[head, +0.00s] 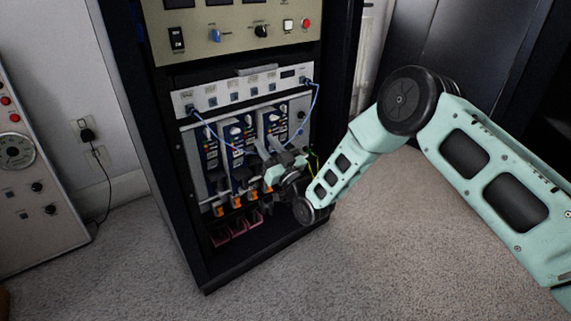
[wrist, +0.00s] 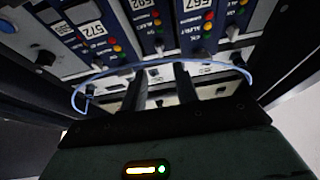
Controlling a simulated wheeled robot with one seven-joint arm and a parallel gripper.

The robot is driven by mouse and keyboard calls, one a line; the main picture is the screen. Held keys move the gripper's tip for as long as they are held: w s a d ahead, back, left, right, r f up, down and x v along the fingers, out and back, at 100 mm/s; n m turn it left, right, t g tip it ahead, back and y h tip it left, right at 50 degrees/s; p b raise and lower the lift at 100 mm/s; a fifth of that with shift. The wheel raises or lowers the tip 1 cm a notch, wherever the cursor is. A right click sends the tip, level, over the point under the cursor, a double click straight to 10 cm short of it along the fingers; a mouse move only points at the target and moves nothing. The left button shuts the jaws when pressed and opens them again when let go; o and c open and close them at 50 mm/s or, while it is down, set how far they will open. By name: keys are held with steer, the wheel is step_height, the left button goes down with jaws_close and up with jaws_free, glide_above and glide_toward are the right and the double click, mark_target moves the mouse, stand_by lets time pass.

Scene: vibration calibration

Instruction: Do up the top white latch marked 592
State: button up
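The module marked 592 (wrist: 147,25) is at the upper middle of the wrist view, a dark blue panel with red, yellow and green lights. A small white part, likely its top latch (wrist: 156,73), shows at the panel's lower end, between my fingertips in the picture. Its exact position is too small to tell. In the head view my gripper (head: 266,158) is in front of the row of blue modules (head: 239,158). In the wrist view my gripper (wrist: 162,72) has its two dark fingers apart with nothing visible held. Contact with the latch cannot be told.
A blue cable (wrist: 90,78) loops across the fingers in the wrist view; cables also hang from the white panel (head: 240,92) above the modules. Orange-tipped levers (head: 237,202) and pink bins (head: 222,236) are below.

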steer(key=p+v, duration=0.2)
steer(key=v, duration=0.7)
steer(key=shift+s+d, duration=0.15)
steer(key=shift+s, duration=0.1)
steer(key=shift+f, duration=0.15)
steer(key=s+a+r+n+g+h, duration=0.2)
steer(key=s+a+r+g+h, duration=0.2)
steer(key=s+a+r+g, duration=0.35)
steer(key=s+d+r+g+h+p, duration=0.1)
steer(key=s+d+r+g+h, duration=0.25)
steer(key=s+d, duration=0.45)
steer(key=s+d+r+m+g+h, duration=0.15)
steer(key=s+d+g, duration=0.25)
steer(key=s, duration=0.8)
steer(key=s+d+r+n+g+h+p, duration=0.1)
steer(key=s+d+r+g+h, duration=0.25)
steer(key=s+d, duration=0.45)
step_height(320, 180, up, 35)
steer(key=s+a+p, duration=0.1)
steer(key=a+p, duration=0.1)
steer(key=p, duration=3.3)
steer(key=shift+s, duration=0.15)
